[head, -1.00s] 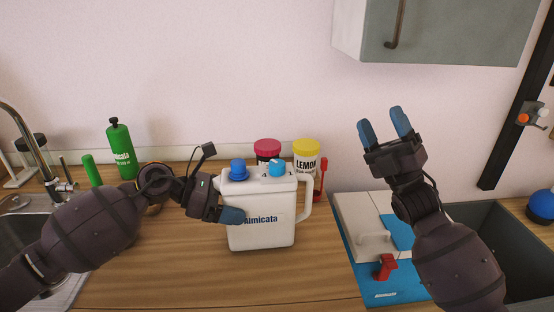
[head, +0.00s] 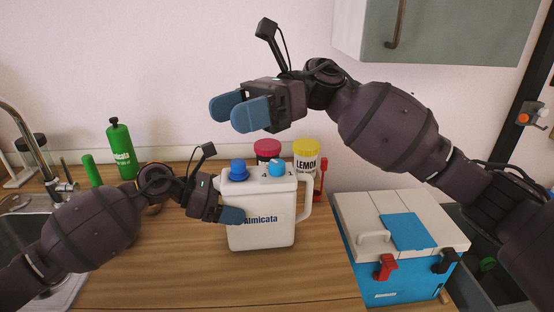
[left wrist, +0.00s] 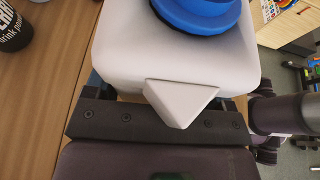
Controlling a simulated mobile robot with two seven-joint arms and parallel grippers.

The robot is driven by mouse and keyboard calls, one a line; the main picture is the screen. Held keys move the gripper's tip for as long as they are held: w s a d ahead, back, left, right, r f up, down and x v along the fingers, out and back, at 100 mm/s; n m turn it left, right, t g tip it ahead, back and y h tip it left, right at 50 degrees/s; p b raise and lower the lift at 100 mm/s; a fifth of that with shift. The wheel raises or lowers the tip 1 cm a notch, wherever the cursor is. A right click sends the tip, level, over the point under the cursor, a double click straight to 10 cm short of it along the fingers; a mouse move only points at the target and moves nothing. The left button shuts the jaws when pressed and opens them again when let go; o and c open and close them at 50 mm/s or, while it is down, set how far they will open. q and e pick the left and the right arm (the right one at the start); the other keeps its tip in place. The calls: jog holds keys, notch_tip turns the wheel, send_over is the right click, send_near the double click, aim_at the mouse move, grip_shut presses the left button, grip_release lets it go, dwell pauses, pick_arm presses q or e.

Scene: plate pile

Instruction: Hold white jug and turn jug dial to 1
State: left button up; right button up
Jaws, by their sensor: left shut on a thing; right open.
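The white jug (head: 262,232) stands upright on the wooden counter, with its handle on the right. On its top are a blue cap (head: 238,169) at the left and a light blue dial (head: 277,168) at the right, with small marks beside it. My left gripper (head: 228,212) is shut on the jug's left side. The jug's side and spout (left wrist: 178,98) show close up in the left wrist view, with the fingers mostly hidden. My right gripper (head: 239,110) is open and empty, above the jug and clear of the dial, its fingers pointing left.
A red-lidded jar (head: 267,149) and a yellow-lidded jar (head: 306,152) stand behind the jug. A blue and white cooler box (head: 405,262) is to the right. A green bottle (head: 121,150) and the sink tap are at the left. The front counter is clear.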

notch_tip(320, 180, down, 2)
jog(key=a+n+t+h, duration=0.1)
jog(key=t+h, duration=0.1)
jog(key=h, duration=0.2)
jog(key=t+h, duration=0.7)
jog(key=h, duration=0.3)
send_over(277, 162)
notch_tip(277, 162, down, 12)
jog(key=shift+s+r, duration=0.1)
jog(key=c, duration=0.9)
